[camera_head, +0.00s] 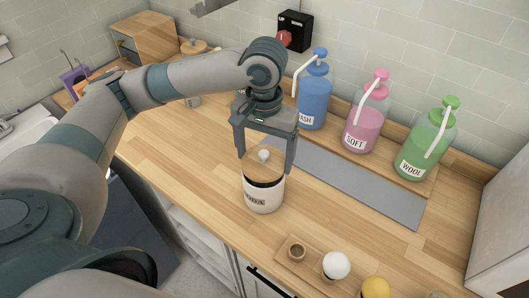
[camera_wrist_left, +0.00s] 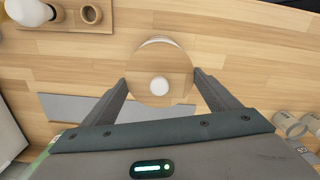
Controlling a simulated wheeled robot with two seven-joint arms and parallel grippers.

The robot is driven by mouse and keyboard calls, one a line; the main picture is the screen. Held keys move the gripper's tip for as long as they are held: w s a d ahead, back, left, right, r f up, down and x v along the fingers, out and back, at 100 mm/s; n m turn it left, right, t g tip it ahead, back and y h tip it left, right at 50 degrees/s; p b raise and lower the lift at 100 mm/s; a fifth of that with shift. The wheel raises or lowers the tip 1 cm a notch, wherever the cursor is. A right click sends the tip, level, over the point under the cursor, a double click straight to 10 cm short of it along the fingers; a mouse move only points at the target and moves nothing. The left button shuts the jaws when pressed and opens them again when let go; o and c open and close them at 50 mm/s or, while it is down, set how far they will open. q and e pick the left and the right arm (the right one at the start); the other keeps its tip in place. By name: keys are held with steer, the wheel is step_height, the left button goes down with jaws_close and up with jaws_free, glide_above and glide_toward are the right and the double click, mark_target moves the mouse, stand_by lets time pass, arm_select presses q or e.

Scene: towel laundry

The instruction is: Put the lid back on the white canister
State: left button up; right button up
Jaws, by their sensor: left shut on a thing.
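The white canister (camera_head: 263,201) stands upright on the wooden counter, with dark lettering on its front. My left gripper (camera_head: 264,164) points down over it and is shut on the round wooden lid (camera_head: 248,165) with a white knob. A dark band shows between the lid and the canister's white wall, so the lid appears to be just above the rim. In the left wrist view the lid (camera_wrist_left: 160,92) sits between the two fingers (camera_wrist_left: 160,83), and a thin edge of the canister (camera_wrist_left: 158,40) shows beyond it. Most of the canister is hidden there.
Blue (camera_head: 313,97), pink (camera_head: 366,125) and green (camera_head: 424,148) pump bottles stand on a wooden board behind a grey mat (camera_head: 358,186). A wooden tray (camera_head: 312,277) with a small cup and white ball is in front. The counter left of the canister is clear.

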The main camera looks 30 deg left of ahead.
arm_select(q)
steer(key=shift+f, duration=0.65)
steer(key=shift+p, duration=0.3)
stand_by(0.5)
steer(key=shift+p, duration=0.35)
stand_by(1.0)
steer(key=shift+p, duration=0.7)
steer(key=shift+p, duration=0.6)
stand_by(0.7)
